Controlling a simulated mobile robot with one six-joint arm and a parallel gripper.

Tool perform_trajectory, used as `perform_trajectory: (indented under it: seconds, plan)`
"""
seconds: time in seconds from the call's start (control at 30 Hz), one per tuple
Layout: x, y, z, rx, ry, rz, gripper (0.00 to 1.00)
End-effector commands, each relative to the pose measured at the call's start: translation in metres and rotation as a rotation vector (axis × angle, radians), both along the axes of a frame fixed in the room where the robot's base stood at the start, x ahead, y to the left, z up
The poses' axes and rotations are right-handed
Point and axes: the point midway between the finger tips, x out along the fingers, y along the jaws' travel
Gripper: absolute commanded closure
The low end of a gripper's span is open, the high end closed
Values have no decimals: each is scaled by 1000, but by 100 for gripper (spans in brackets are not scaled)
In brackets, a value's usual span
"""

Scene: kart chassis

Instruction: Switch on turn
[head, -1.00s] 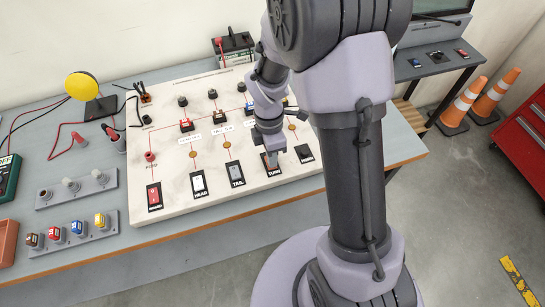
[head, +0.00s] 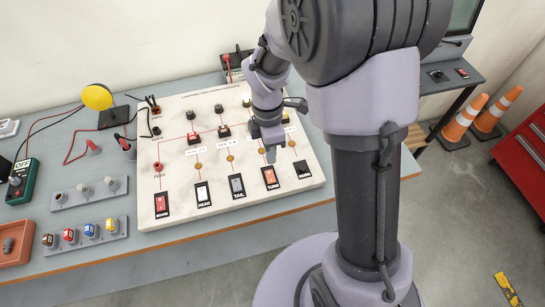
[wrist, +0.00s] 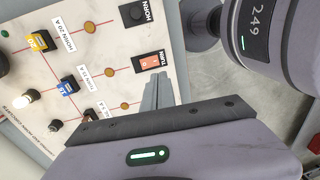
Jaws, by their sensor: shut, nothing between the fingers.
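The TURN switch (head: 270,177) is an orange rocker in a black frame on the white panel, between the TAIL and HORN switches. It also shows in the wrist view (wrist: 151,63), with its label facing the HORN switch side. Which way the rocker is tipped is too small to tell. My gripper (head: 270,156) is shut and empty, pointing down just behind the TURN switch in the head view. In the wrist view its closed fingers (wrist: 158,92) lie beside the switch, and they appear apart from it.
The white panel (head: 180,211) also carries the HEAD switch (head: 203,194), TAIL switch (head: 237,185), HORN switch (head: 302,169), fuses and lamps. One lamp (wrist: 32,97) looks bright white. A green meter (head: 21,181) sits on the bench at left.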

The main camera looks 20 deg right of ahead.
Motion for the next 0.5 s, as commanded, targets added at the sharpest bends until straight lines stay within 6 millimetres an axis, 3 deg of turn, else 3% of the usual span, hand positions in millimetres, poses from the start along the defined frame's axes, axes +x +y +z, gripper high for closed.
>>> perform_trajectory:
  seconds: [0.03, 0.2, 0.5]
  plan:
    - [-1, 0, 13, 0, -3, 0, 100]
    - [-3, 0, 32, 0, -1, 0, 100]
    - [-4, 0, 35, 0, 0, 1, 100]
